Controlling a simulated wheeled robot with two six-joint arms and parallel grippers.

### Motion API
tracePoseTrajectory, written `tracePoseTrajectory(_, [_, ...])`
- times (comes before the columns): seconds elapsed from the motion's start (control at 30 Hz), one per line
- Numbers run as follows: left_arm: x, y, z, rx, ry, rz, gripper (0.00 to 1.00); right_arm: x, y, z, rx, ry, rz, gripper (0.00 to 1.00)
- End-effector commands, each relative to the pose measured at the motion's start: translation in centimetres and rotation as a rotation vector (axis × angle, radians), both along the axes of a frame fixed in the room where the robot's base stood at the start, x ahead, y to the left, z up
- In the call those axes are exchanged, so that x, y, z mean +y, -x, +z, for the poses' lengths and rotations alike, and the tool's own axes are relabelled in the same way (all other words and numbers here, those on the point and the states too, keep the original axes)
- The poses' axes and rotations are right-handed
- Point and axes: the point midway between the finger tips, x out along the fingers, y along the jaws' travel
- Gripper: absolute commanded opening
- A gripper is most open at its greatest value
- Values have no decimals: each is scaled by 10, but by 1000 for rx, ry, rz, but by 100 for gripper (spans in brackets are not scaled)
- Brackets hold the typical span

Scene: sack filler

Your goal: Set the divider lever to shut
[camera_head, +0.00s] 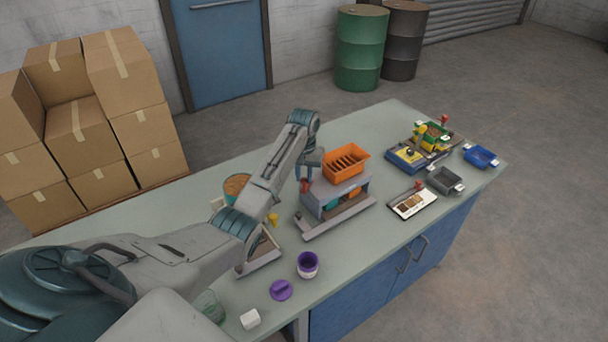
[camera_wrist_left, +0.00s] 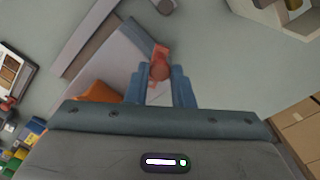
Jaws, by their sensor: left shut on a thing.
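The sack filler (camera_head: 322,200) is a grey stand with an orange slotted hopper (camera_head: 345,164) on top, in the middle of the table. A red lever knob (camera_head: 304,186) shows at its left side, just below my left gripper (camera_head: 304,178). In the left wrist view the red lever (camera_wrist_left: 160,62) is between the blue fingertips of my left gripper (camera_wrist_left: 162,76), which is shut on it. The fingers hide part of the lever, so I cannot tell its exact setting. My right gripper is not in view.
A purple cup (camera_head: 308,264), a purple lid (camera_head: 281,290) and a white block (camera_head: 250,319) lie near the front edge. My left arm covers the table's left part.

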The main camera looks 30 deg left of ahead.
Motion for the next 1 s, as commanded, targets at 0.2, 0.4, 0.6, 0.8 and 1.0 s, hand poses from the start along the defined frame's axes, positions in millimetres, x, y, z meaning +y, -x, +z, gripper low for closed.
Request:
tracePoseTrajectory(0.2, [-2,0,1,0,0,31,0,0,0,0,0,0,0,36])
tracePoseTrajectory(0.4, [-7,-2,1,0,1,131,0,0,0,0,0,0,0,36])
tracePoseTrajectory(0.6, [-14,-4,2,-1,0,296,0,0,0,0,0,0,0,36])
tracePoseTrajectory(0.8, [-21,-9,2,0,1,487,0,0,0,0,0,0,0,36])
tracePoseTrajectory(1.0, [-28,-15,2,0,0,673,0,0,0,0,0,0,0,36])
